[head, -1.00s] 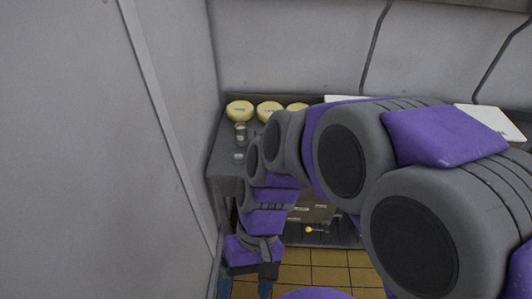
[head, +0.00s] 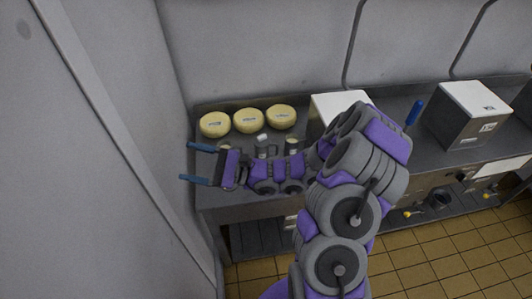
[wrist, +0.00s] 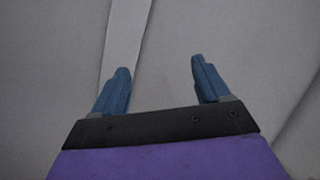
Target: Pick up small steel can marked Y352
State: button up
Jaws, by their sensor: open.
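My gripper (head: 198,163) is open and empty, its two blue fingers pointing left over the left end of the grey counter. In the wrist view my gripper (wrist: 160,70) has its fingers spread, with only grey wall between and beyond them. A small grey can-like vessel (head: 262,151) stands on the counter just behind my forearm. Another small can (head: 291,146) with a pale top stands to its right. No marking Y352 can be read, so I cannot tell which can is Y352. My gripper and forearm hide part of the counter.
Three yellow cheese wheels (head: 248,121) sit along the back of the counter (head: 245,209). A white-topped box (head: 338,105) and another box (head: 472,112) stand to the right, with a blue-handled tool (head: 414,112) between them. A grey wall (head: 110,150) is close at left.

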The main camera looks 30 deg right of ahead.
jog(key=w+d+f+m+t+h, duration=0.5)
jog(key=d+f+m+t, duration=0.1)
jog(key=t, duration=0.1)
jog(key=m+t+h, duration=0.2)
jog(key=m+h, duration=1.1)
jog(key=h, duration=0.3)
send_near(265, 155)
jog(key=s, duration=0.1)
jog(key=s+r+b, duration=0.1)
jog(key=shift+s+d, duration=0.1)
jog(key=shift+s, duration=0.15)
jog(key=shift+f+g, duration=0.25)
jog(key=shift+g, duration=0.05)
jog(key=w+b, duration=0.1)
jog(key=w, duration=0.2)
jog(key=w+b, duration=0.2)
jog(key=w, duration=0.2)
jog(key=w+b, duration=0.1)
jog(key=w, duration=0.3)
jog(key=shift+d+f, duration=0.15)
jog(key=shift+d, duration=0.25)
jog(key=shift+w+a+b, duration=0.25)
jog(key=shift+w+b, duration=0.15)
jog(key=shift+w, duration=0.35)
jog(key=w+b, duration=0.2)
jog(key=w, duration=0.2)
jog(key=shift+w+d, duration=0.1)
jog(key=shift+d, duration=0.05)
jog(key=shift+w+d, duration=0.1)
jog(key=shift+w, duration=0.2)
